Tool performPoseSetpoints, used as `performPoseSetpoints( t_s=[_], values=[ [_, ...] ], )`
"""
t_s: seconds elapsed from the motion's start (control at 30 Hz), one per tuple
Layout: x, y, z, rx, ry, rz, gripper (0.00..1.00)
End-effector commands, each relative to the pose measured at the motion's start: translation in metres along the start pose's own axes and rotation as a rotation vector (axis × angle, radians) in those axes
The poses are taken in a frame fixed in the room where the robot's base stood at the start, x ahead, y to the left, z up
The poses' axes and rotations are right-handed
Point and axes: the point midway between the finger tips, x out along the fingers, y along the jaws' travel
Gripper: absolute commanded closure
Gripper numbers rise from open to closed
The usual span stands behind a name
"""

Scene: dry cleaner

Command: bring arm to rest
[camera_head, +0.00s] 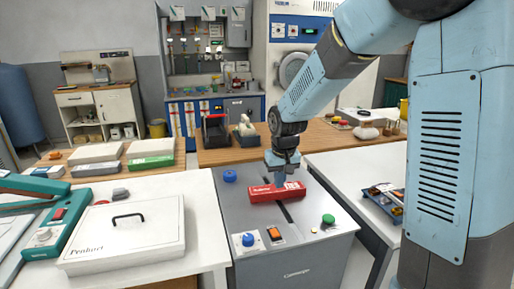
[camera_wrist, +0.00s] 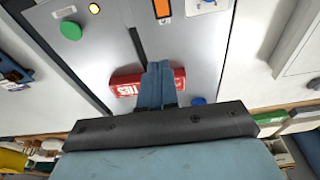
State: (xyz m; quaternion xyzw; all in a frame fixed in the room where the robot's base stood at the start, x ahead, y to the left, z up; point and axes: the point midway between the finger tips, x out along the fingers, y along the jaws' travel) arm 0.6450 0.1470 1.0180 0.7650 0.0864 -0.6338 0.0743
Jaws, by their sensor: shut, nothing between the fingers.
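My arm comes in from the right in the head view and bends down over a grey machine top. My gripper (camera_head: 281,184) is shut and empty, its fingertips just over or beside a red box (camera_head: 276,193) with white lettering. In the wrist view my gripper (camera_wrist: 158,68) shows its two blue fingers together in front of the red box (camera_wrist: 126,84), hiding its middle. I cannot tell whether the fingers touch the box. The box lies across a dark slot in the machine top (camera_head: 230,205).
The machine top carries a blue knob (camera_head: 248,240), an orange switch (camera_head: 275,234), a green button (camera_head: 328,219) and a blue round part (camera_head: 229,176). A white lidded box (camera_head: 125,235) stands left. A tray of small items (camera_head: 385,200) lies right. The white table (camera_head: 350,172) between is mostly clear.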

Motion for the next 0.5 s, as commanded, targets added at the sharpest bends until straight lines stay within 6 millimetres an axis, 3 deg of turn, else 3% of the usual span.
performPoseSetpoints(
  t_s=[0.2,0.5],
  values=[
    [-0.059,0.029,0.032,0.042,0.060,0.012,1.00],
    [-0.124,0.058,0.087,0.097,0.133,0.029,1.00]
  ],
)
